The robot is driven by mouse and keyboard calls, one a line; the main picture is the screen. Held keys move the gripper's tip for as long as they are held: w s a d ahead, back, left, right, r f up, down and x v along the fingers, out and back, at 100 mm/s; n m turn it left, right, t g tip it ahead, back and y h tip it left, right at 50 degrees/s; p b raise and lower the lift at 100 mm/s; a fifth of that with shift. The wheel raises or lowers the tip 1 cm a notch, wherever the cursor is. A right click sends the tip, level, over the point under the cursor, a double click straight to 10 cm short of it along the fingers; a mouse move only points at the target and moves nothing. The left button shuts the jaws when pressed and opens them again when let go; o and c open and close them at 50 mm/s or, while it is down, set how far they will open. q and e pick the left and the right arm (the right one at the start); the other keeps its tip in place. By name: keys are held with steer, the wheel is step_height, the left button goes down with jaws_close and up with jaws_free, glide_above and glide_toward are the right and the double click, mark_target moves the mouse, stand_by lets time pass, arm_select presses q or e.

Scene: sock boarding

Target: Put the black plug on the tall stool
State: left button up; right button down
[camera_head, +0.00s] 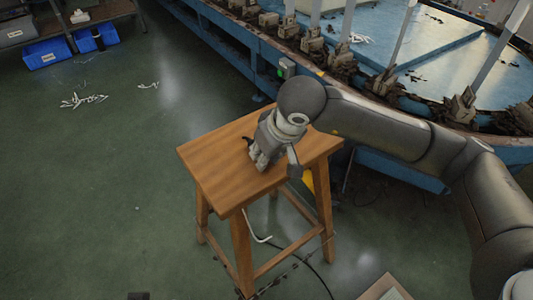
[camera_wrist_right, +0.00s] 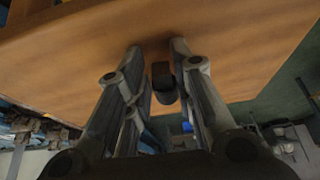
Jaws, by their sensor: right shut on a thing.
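The tall stool (camera_head: 215,165) is wooden with a square top and stands in the middle of the head view. My right gripper (camera_head: 258,162) is over its top, fingers pointing down at the wood. In the right wrist view the stool top (camera_wrist_right: 70,50) fills the upper part, just past the fingertips. The black plug (camera_wrist_right: 163,82) sits between the fingers of my right gripper, which is shut on it. A small dark bit of the plug (camera_head: 249,142) shows beside the gripper in the head view. I cannot tell whether the plug touches the wood. My left gripper is not in view.
A large blue machine (camera_head: 400,45) with several upright posts stands behind the stool. Blue bins (camera_head: 47,53) sit by a shelf at the top left. White scraps (camera_head: 85,100) lie on the green floor, which is mostly clear on the left. A cable lies under the stool.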

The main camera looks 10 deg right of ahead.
steer(key=shift+s+f, duration=0.35)
steer(key=shift+f, duration=0.5)
steer(key=c, duration=1.5)
jaws_free()
steer(key=shift+o, duration=1.1)
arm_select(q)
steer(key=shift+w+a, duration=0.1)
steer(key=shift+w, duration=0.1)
arm_select(e)
steer(key=shift+o, duration=0.2)
steer(key=shift+w+f, duration=0.15)
steer(key=shift+w, duration=0.1)
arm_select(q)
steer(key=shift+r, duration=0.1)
arm_select(e)
steer(key=shift+r, duration=0.2)
step_height(320, 180, up, 2)
steer(key=shift+d+r+p, duration=0.1)
steer(key=shift+r+p, duration=0.15)
steer(key=shift+p, duration=0.9)
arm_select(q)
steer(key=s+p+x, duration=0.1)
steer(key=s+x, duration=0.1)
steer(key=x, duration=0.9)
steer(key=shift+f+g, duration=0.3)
arm_select(e)
steer(key=v, duration=1.1)
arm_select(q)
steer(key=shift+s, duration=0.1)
